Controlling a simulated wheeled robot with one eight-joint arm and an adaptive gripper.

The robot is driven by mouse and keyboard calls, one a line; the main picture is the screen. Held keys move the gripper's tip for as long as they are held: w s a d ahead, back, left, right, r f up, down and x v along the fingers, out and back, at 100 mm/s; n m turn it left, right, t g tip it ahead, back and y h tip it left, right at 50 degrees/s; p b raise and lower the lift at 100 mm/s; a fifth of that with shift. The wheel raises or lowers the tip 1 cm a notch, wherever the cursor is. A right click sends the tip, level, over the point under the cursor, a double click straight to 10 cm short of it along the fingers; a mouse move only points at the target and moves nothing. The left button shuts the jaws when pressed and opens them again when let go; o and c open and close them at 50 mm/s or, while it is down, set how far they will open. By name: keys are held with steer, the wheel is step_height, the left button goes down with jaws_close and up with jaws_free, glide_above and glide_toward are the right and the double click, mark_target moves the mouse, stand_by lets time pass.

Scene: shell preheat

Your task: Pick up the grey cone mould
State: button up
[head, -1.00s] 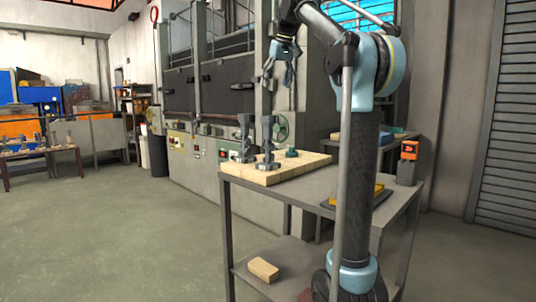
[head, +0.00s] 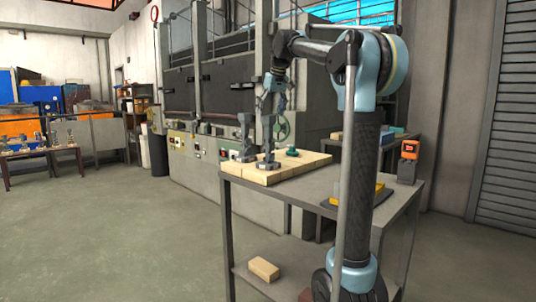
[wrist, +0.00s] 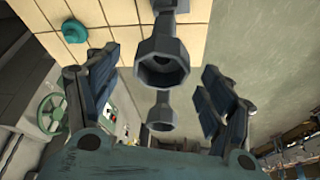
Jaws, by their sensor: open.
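Two similar grey moulds with flared ends and narrow waists stand upright on a pale block-topped board (head: 290,172). The nearer grey mould (head: 267,147) and the farther-left one (head: 244,140) are both in the head view; I cannot tell which is the cone mould. My gripper (head: 273,92) is above the nearer one, pointing down. In the wrist view, my open gripper (wrist: 160,68) has its fingers on either side of a grey mould with a hollow faceted top (wrist: 163,66), with gaps on both sides. The other mould (wrist: 162,115) shows below it in the picture.
A teal knob-like piece (head: 291,152) sits on the board, also in the wrist view (wrist: 74,31). The board lies on a grey cart (head: 300,196), with a yellow-and-dark item (head: 340,197) nearer. A panelled machine (head: 205,150) stands behind. Open floor lies left.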

mark_target(268, 118)
steer(key=shift+x, duration=2.25)
jaws_close()
steer(key=shift+a+r, duration=0.1)
